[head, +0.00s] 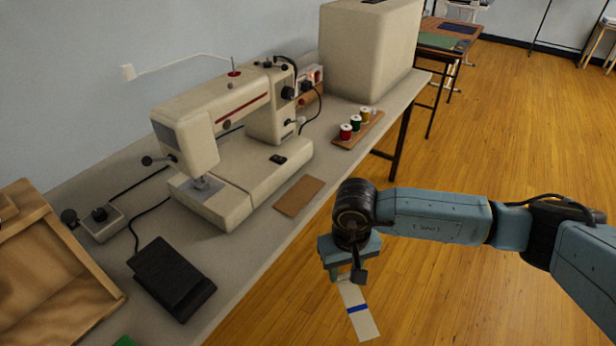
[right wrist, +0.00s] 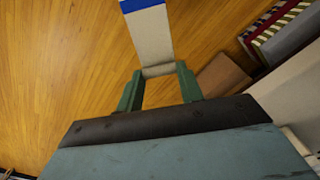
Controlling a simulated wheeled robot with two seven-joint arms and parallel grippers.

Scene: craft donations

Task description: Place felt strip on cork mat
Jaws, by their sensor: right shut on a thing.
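The felt strip is cream with a blue band. It hangs from my right gripper (head: 346,274), below its fingers in the head view (head: 361,318). In the right wrist view, the strip (right wrist: 150,35) is pinched at one end between the green fingers of my right gripper (right wrist: 158,72). The cork mat (head: 299,196) is a flat brown rectangle on the table near its front edge, in front of the sewing machine. My right gripper is beyond the table edge, over the floor, to the right of and nearer than the mat. My left gripper is not in view.
A cream sewing machine (head: 232,150) stands behind the mat on the grey table (head: 262,243). A black foot pedal (head: 172,279) and a wooden crate (head: 50,262) lie to the left. A rack of thread spools (head: 357,129) stands behind right. The mat's top looks bare.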

